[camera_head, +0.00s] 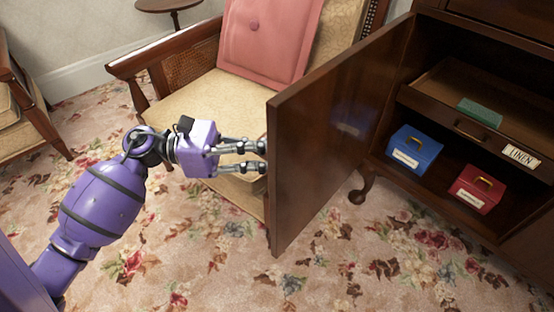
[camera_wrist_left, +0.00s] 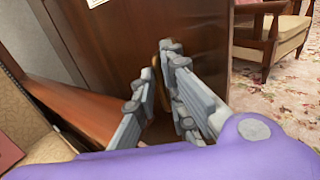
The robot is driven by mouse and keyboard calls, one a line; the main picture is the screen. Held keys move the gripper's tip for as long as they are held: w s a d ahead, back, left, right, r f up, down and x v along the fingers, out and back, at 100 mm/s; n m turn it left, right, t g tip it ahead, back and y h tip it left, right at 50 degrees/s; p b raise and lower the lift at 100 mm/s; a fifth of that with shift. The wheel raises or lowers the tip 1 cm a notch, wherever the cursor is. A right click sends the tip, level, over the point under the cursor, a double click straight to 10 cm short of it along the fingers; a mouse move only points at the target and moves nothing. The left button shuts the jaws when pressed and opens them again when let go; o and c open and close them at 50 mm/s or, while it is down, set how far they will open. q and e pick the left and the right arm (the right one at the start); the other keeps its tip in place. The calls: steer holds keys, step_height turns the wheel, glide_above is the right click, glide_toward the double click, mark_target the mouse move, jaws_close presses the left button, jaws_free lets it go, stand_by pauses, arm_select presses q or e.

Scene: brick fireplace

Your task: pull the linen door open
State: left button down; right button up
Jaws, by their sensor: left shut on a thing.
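The linen door (camera_head: 335,135) is a dark wood cabinet door that stands swung wide out from the cabinet, with its free edge toward me. My left gripper (camera_head: 261,156) is at the door's outer face, near that free edge. In the left wrist view the door's face (camera_wrist_left: 125,45) fills the middle, and the gripper's fingers (camera_wrist_left: 166,55) are closed together on a small brass-coloured handle (camera_wrist_left: 155,66), mostly hidden by them. A white label (camera_wrist_left: 96,2) shows on the door at the top of that view. My right gripper is not in view.
The open cabinet holds a blue box (camera_head: 414,148), a red box (camera_head: 477,189), and a drawer with a LINEN label (camera_head: 521,156) and a green item (camera_head: 480,112). A cushioned armchair (camera_head: 195,95) stands close behind the door and gripper. Floral carpet (camera_head: 200,255) lies clear in front.

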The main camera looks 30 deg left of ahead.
arm_select(q)
steer(key=a, duration=0.1)
steer(key=w+a, duration=0.1)
steer(key=shift+w+a, duration=0.2)
steer(key=shift+a, duration=0.15)
steer(key=c, duration=1.9)
jaws_free()
steer(key=shift+w, duration=0.1)
steer(key=shift+o, duration=0.2)
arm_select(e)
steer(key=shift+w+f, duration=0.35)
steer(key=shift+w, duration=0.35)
arm_select(q)
steer(key=shift+d, duration=0.1)
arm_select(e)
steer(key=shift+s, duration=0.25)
arm_select(q)
steer(key=v, duration=1.2)
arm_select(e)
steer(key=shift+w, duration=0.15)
